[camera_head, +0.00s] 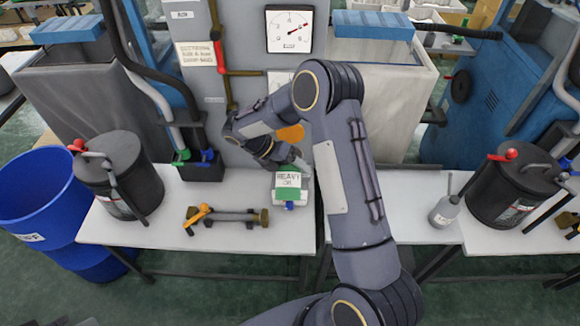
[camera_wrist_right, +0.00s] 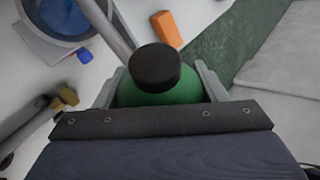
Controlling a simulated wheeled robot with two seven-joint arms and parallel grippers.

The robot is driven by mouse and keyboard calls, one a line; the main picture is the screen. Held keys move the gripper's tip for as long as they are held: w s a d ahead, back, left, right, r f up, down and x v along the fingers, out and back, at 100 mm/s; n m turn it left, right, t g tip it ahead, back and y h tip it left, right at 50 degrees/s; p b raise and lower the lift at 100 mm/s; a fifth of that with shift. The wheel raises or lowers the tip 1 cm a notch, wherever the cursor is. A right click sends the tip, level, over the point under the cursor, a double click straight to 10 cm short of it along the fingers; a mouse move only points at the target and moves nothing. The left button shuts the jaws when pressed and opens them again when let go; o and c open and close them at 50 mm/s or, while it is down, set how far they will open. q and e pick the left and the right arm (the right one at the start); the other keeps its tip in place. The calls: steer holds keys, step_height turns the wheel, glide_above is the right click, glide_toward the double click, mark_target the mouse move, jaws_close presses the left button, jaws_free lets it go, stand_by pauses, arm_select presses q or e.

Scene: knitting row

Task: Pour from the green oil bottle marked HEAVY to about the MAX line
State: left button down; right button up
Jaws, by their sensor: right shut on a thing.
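The bottle looks upright. I cannot make out a MAX line in either view. My left gripper is not in view.
A brass-ended part with an orange lever (camera_head: 225,217) lies left of the bottle. Black drums (camera_head: 120,175) (camera_head: 508,187) stand on both tables. A blue barrel (camera_head: 45,205) is at far left. The wrist view shows a round grey-rimmed container (camera_wrist_right: 62,18) and an orange block (camera_wrist_right: 166,29).

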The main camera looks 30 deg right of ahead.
steer(key=shift+f+t+b, duration=0.3)
steer(key=shift+f+b, duration=0.15)
steer(key=shift+b, duration=0.4)
steer(key=shift+s+f+m+t+h+b, duration=0.1)
steer(key=shift+f+m+t+h+b, duration=0.35)
steer(key=shift+b, duration=0.45)
steer(key=shift+f+b, duration=0.4)
steer(key=shift+b, duration=0.2)
steer(key=shift+f+t+h+b, duration=0.1)
steer(key=shift+t+h+b, duration=0.15)
steer(key=shift+t+b, duration=0.1)
steer(key=shift+f+m+t+h+b, duration=0.35)
steer(key=shift+f+b, duration=0.15)
steer(key=shift+b, duration=0.55)
